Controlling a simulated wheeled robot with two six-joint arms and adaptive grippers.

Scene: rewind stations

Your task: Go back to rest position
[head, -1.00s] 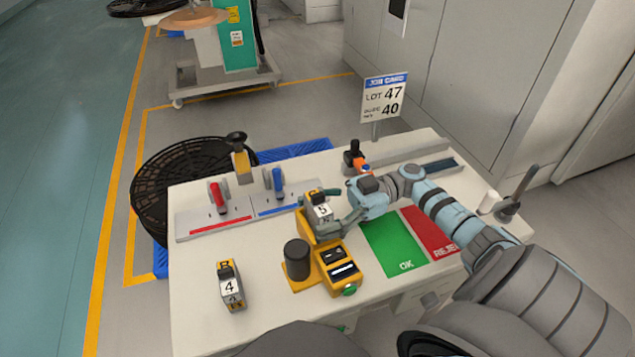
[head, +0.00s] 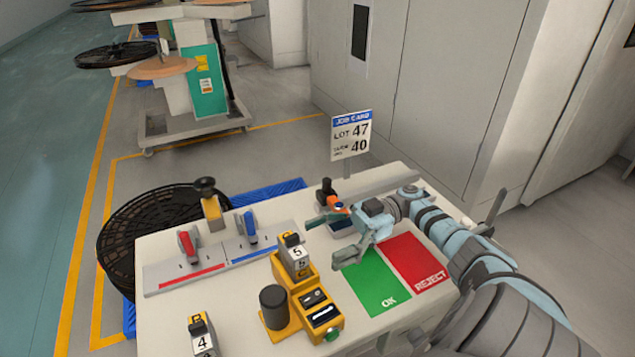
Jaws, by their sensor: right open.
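My right gripper (head: 346,236) is open and empty above the far edge of the green OK mat (head: 372,284). Its arm comes in from the right, over the red REJECT mat (head: 416,263). A block marked 5 (head: 294,254) stands upright on the yellow device (head: 304,301), to the left of the gripper and apart from it. My left gripper is not in view.
A block marked 4 (head: 202,338) stands at the table's front left. A rack with a red clamp (head: 187,245) and a blue clamp (head: 249,227) lies at the back left. A job card (head: 351,136) stands behind the table. A black reel (head: 150,230) is at the left.

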